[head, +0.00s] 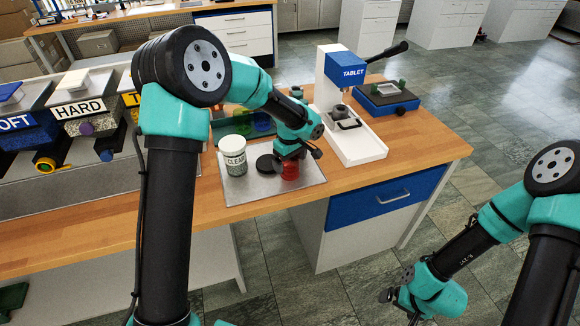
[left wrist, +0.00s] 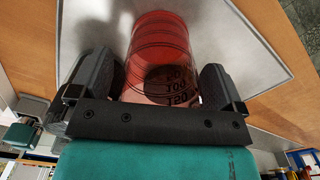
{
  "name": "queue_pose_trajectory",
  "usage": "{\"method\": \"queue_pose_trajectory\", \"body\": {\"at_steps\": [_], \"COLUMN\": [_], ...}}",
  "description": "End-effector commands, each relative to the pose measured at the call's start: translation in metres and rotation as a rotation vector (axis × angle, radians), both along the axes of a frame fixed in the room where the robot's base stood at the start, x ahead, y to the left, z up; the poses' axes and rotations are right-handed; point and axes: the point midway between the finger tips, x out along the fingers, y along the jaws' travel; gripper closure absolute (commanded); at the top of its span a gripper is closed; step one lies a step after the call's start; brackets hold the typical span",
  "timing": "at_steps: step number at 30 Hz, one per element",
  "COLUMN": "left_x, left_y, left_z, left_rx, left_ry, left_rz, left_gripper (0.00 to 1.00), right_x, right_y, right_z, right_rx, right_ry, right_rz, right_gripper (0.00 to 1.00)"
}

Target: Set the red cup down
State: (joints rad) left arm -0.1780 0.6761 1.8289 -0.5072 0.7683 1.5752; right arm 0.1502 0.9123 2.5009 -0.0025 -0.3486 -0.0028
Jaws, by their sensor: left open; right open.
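The red cup (head: 290,173) is translucent, with printed markings. It is at the right part of the grey metal tray (head: 248,197) on the wooden bench and looks to rest on it. My left gripper (head: 291,156) is open around the cup from above. In the left wrist view the red cup (left wrist: 165,50) lies between the two dark fingers, with the tray behind it. My right gripper (head: 399,308) is open and empty, low over the floor at the lower right, away from the bench.
A tablet press (head: 346,130) is behind right. Dispensers, one labelled HARD (head: 85,108), line the left. The bench's front right is clear.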

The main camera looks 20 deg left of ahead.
Motion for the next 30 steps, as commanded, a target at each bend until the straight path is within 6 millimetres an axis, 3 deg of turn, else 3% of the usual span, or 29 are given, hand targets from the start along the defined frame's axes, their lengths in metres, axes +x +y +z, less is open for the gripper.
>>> {"method": "queue_pose_trajectory", "body": {"at_steps": [13, 30], "left_x": [0.0, 0.0], "left_y": [-0.0001, -0.0001], "left_z": [0.0002, 0.0003], "left_rx": [0.0, 0.0], "left_ry": [0.0, 0.0], "left_rz": [0.0, -0.001], "left_gripper": [0.06, 0.61], "right_x": [0.0, 0.0], "right_y": [0.0, 0.0], "right_z": [0.0, 0.0], "right_rx": [0.0, 0.0], "right_ry": [0.0, 0.0], "right_rz": [0.0, 0.0], "right_gripper": [0.0, 0.0]}}
